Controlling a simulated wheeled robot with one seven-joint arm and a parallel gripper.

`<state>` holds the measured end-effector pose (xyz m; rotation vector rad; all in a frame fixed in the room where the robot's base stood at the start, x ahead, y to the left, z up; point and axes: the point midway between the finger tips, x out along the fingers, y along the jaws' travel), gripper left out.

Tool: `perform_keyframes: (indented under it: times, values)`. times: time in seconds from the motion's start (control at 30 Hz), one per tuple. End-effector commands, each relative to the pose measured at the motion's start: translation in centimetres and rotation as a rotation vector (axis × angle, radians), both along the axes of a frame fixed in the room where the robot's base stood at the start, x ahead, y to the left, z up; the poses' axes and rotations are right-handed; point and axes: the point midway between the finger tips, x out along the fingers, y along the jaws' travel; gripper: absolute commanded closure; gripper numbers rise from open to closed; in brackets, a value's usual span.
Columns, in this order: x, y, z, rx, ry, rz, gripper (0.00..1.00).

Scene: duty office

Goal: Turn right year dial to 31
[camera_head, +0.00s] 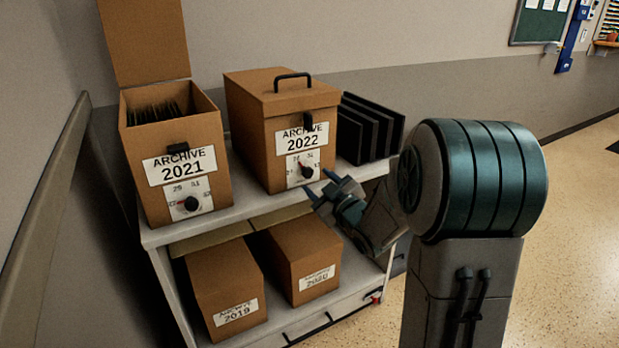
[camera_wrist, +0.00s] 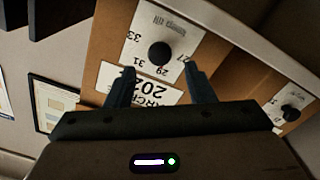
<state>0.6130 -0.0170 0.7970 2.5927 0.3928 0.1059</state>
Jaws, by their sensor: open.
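The right year dial (camera_head: 306,171) is a black round knob on a white number plate, on the front of the cardboard box labelled ARCHIVE 2022 (camera_head: 255,140). A small red mark shows at the knob's left side, but the exact setting is too small to read. The knob also shows in the wrist view (camera_wrist: 159,54), upside down, with 27, 29, 31 and 33 around it. My gripper (camera_head: 320,184) is open and empty, just in front of and slightly right of the dial. In the wrist view its fingers (camera_wrist: 158,70) point at the knob, one to each side, without visibly gripping it.
The open ARCHIVE 2021 box (camera_head: 215,120) with its own dial (camera_head: 191,204) stands to the left. Black folders (camera_head: 370,128) stand to the right on the shelf unit (camera_head: 240,212). Boxes labelled 2019 (camera_head: 222,285) and 2020 (camera_head: 305,255) sit below. Floor at right is clear.

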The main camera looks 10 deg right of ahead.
Motion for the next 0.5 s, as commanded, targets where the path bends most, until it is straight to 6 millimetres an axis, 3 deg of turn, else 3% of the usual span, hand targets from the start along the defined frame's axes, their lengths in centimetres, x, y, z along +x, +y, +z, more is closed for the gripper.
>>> perform_keyframes:
  times: [0.2,0.5]
  values:
    - [3.5,1.1,-0.1,-0.001,-0.001,0.001,0.51]
    - [5.0,1.6,0.0,0.0,0.001,0.0,0.51]
